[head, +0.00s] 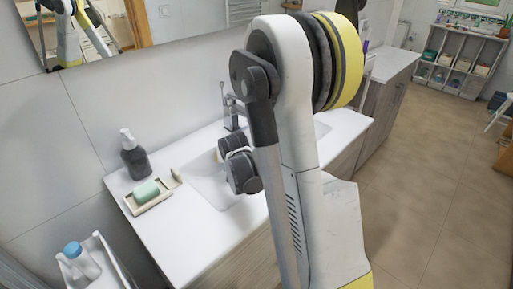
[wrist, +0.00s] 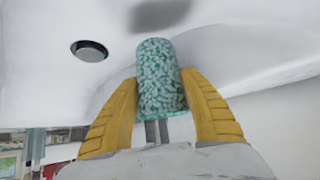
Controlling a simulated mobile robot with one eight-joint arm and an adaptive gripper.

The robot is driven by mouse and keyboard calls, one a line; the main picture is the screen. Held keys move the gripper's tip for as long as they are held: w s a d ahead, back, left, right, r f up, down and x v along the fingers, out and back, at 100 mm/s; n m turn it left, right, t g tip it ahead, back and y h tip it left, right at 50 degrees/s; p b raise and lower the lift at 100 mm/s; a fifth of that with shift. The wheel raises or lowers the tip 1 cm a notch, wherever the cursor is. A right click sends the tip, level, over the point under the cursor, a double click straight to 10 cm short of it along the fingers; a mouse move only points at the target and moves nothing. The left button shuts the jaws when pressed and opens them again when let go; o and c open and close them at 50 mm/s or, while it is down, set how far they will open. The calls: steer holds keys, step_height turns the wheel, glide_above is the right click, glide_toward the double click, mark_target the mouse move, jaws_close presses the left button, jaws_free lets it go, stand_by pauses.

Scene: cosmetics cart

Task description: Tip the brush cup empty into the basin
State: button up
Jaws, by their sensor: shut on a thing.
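My gripper (wrist: 159,80) has its two yellow fingers shut on the sides of a teal, pale-speckled brush cup (wrist: 159,65) in the wrist view. The cup is over the white basin (wrist: 235,58), whose round dark drain (wrist: 89,50) shows to the left. No brushes can be seen, and I cannot tell whether anything is inside the cup. In the head view, the basin (head: 208,186) is partly behind my arm, and the cup cannot be made out there.
A grey faucet (head: 232,113) stands behind the basin. A dark soap bottle (head: 133,155) and a tray (head: 152,204) with green soap are on the counter at left. A white cart (head: 98,270) with a blue-capped bottle stands at lower left.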

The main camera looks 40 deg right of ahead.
steer(key=shift+s+d+r, duration=0.1)
steer(key=shift+s+d, duration=0.05)
steer(key=shift+d, duration=0.05)
steer(key=shift+d, duration=0.1)
steer(key=shift+s+d+r+m+t+y+p, duration=0.15)
steer(key=shift+d+r+m+t+y+p, duration=0.2)
steer(key=shift+y, duration=0.3)
steer(key=shift+s+d+r+m+t+y+p, duration=0.15)
steer(key=shift+d+m+y+p, duration=0.2)
steer(key=shift+d+y+p, duration=0.25)
steer(key=shift+s+d+r+m+t+y+p, duration=0.25)
steer(key=shift+d+r+m+t+y, duration=0.3)
steer(key=shift+y, duration=0.4)
steer(key=shift+s+d+r+m+t+y+p, duration=0.15)
steer(key=shift+s+d+r+m+t+y, duration=0.15)
steer(key=shift+d+r+m+y, duration=0.35)
steer(key=shift+d+r+m+t+y, duration=0.15)
steer(key=shift+r+m+t+y, duration=0.2)
steer(key=shift+m+t+y, duration=0.5)
steer(key=shift+d+r+m+t+y+b, duration=0.1)
steer(key=shift+r+m+t+y+b, duration=0.4)
steer(key=shift+y, duration=0.6)
steer(key=shift+s+d+r+m+t+y+b, duration=0.2)
steer(key=shift+d+m+y+b, duration=0.05)
steer(key=shift+d+b, duration=0.2)
steer(key=shift+s+d+r+m+t+y+b, duration=0.15)
steer(key=shift+d+r+m+t+y+b, duration=0.1)
steer(key=shift+d+b, duration=0.2)
